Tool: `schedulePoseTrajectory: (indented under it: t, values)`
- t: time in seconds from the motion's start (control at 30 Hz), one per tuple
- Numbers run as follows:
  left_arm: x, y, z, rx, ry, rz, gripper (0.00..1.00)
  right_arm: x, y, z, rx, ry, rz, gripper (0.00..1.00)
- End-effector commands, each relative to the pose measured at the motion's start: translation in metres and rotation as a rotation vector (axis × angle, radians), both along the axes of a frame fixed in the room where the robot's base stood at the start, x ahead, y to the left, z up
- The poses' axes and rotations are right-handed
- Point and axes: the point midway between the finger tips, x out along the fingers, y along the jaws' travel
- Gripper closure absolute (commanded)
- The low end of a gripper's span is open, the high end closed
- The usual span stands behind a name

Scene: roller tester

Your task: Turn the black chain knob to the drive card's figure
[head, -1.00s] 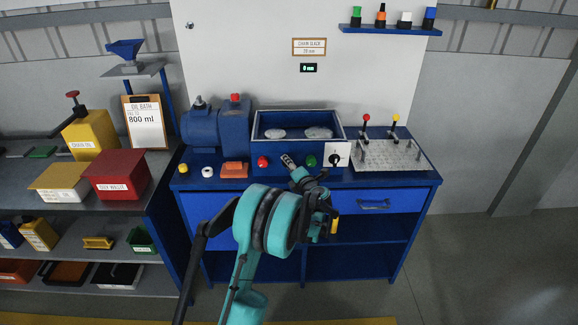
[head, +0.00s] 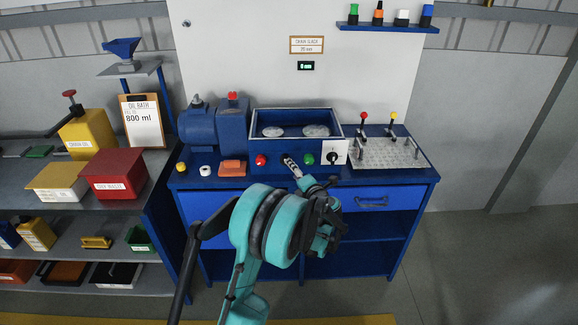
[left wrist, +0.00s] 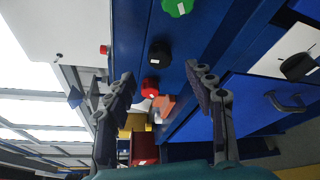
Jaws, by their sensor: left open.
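The black chain knob (left wrist: 159,55) is on the blue bench front, between a red button (left wrist: 150,86) and a green button (left wrist: 177,7). In the head view my gripper largely hides it. My left gripper (left wrist: 158,75) is open and empty, its two fingers spread to either side of the knob's line, with no contact that I can see. In the head view the left gripper (head: 292,166) reaches toward the panel from below. The chain slack card (head: 307,45) hangs on the white wall; its figure is too small to read surely. A small display (head: 306,66) below it seems to read 0 mm.
A white plate with a black rotary switch (head: 333,156) is right of the green button. A perforated plate with two levers (head: 390,152) stands further right. A blue motor unit (head: 215,125) and an orange block (head: 232,168) are left. A clipboard (head: 143,121) reads 800 ml.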

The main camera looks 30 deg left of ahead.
Motion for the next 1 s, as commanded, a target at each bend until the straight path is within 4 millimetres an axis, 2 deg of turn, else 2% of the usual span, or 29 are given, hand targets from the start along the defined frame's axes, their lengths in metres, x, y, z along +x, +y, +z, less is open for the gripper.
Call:
schedulePoseTrajectory:
  t: [0.1,0.3,0.87,0.97,1.0]
  values:
    - [-0.015,-0.020,0.004,0.000,0.001,-0.002,0.46,0.000,0.000,0.000,0.000,0.000,0.000,0.60]
    - [-0.029,-0.037,0.008,0.001,0.000,0.000,0.46,0.000,0.000,0.000,0.000,0.000,0.000,0.60]
    - [-0.031,-0.040,0.009,0.001,0.000,0.000,0.46,0.000,0.000,0.000,0.000,0.000,0.000,0.60]
    - [-0.029,-0.042,0.020,0.029,-0.002,-0.026,0.46,0.000,0.000,0.000,0.000,0.000,0.000,0.60]
    - [-0.028,-0.045,0.032,0.057,-0.004,-0.053,0.46,0.000,0.000,0.000,0.000,0.000,0.000,0.60]
